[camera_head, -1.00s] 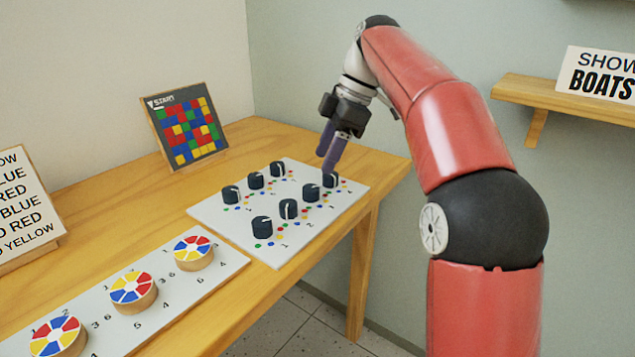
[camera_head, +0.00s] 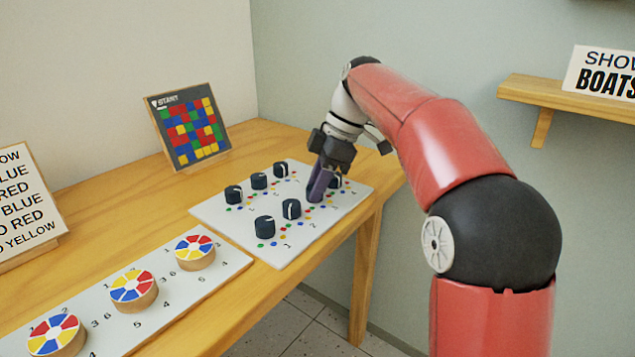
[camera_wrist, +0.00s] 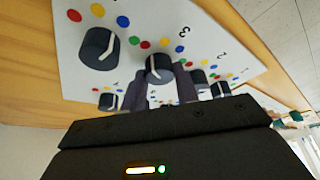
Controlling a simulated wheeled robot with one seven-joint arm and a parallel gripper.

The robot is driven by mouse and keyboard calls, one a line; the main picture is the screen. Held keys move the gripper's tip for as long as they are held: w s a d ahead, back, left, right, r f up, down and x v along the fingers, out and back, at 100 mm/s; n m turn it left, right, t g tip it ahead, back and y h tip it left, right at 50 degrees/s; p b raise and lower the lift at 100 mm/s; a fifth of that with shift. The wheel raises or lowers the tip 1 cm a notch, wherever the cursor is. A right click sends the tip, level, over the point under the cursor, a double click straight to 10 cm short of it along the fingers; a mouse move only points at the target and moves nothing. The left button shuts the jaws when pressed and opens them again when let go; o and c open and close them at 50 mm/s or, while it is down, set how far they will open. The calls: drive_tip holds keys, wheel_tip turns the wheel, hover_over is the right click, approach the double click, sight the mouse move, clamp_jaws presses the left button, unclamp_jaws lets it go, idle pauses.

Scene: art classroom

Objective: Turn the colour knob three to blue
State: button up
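The control board (camera_head: 222,216) is a pale panel on the table, bearing several black knobs with white pointer lines and coloured dots. Knob three (camera_wrist: 158,68) shows in the wrist view beside the printed 3; in the head view my gripper hides it. My gripper (camera_head: 317,192) points down at the board there. In the wrist view my gripper (camera_wrist: 160,80) has its two purple fingers apart, one on each side of knob three. I cannot tell whether they touch it. Red and yellow dots lie beside this knob; which dot its pointer meets is unclear.
Knob two (camera_head: 291,209) and knob one (camera_head: 265,227) stand nearby, with a back row including another knob (camera_head: 259,181). Knob four (camera_wrist: 98,48) is close to the fingers. A board with coloured wheels (camera_head: 222,262) lies in front; a coloured grid panel (camera_head: 188,128) stands behind.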

drive_tip(key=c, duration=0.4)
drive_tip(key=shift+m, duration=0.3)
drive_tip(key=m+t, duration=0.1)
drive_tip(key=m, duration=0.1)
drive_tip(key=shift+s+m+b, duration=0.1)
drive_tip(key=shift+m+b, duration=0.25)
drive_tip(key=shift+m, duration=0.05)
drive_tip(key=m+t, duration=0.1)
drive_tip(key=m, duration=0.2)
drive_tip(key=shift+s+m+t+h, duration=0.1)
drive_tip(key=shift+m+t+h, duration=0.2)
drive_tip(key=shift+t, duration=0.1)
drive_tip(key=m, duration=0.2)
drive_tip(key=m+t+h, duration=0.1)
drive_tip(key=m, duration=0.2)
drive_tip(key=shift+s+a+r+t, duration=0.1)
drive_tip(key=shift+a+t, duration=0.05)
drive_tip(key=shift+t, duration=0.15)
drive_tip(key=shift+m+t+h+p, duration=0.3)
drive_tip(key=shift+m+h+p, duration=0.45)
drive_tip(key=shift+m, duration=1.05)
